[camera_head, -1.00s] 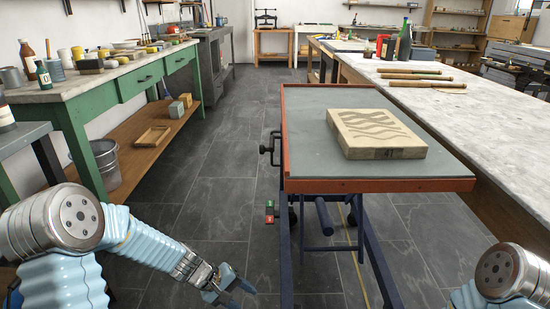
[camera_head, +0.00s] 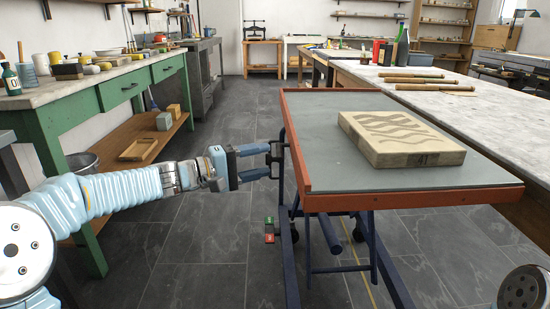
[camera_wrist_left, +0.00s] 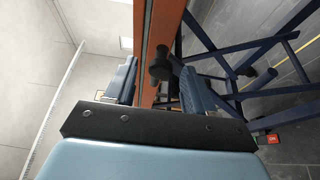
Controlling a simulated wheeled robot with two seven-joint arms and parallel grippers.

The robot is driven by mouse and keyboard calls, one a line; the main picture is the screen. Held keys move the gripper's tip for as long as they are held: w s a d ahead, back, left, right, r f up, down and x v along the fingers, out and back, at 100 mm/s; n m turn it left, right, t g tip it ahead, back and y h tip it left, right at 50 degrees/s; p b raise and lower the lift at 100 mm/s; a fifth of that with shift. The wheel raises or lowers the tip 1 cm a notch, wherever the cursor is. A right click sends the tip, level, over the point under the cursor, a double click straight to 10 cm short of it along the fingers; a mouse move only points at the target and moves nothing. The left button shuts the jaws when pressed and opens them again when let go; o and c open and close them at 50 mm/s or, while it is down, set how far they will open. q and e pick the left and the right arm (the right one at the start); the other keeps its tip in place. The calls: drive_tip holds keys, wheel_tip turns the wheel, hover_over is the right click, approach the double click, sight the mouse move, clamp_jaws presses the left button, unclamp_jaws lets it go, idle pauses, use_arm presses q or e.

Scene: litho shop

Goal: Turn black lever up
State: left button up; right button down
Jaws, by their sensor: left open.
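The black lever (camera_head: 276,157) is on the left side of the orange-rimmed trolley table (camera_head: 410,200), just below its top. Its round black knob (camera_wrist_left: 160,66) shows in the left wrist view, beside the orange edge. My left gripper (camera_head: 262,161) is open, with its blue fingers pointing right at the lever, one above the other. In the left wrist view the knob appears between the two fingers of the gripper (camera_wrist_left: 160,82). I cannot tell whether either finger touches it. My right gripper is out of view.
A pale stone slab (camera_head: 400,138) with a wavy pattern lies on the trolley. Green and red pedals (camera_head: 269,230) are low beside its frame. A green workbench (camera_head: 125,92) is at left and a long pale-topped counter (camera_head: 490,110) at right. Grey floor lies between.

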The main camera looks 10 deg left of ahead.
sight(275, 158)
use_arm(q)
drive_tip(key=shift+x, duration=2.2)
clamp_jaws()
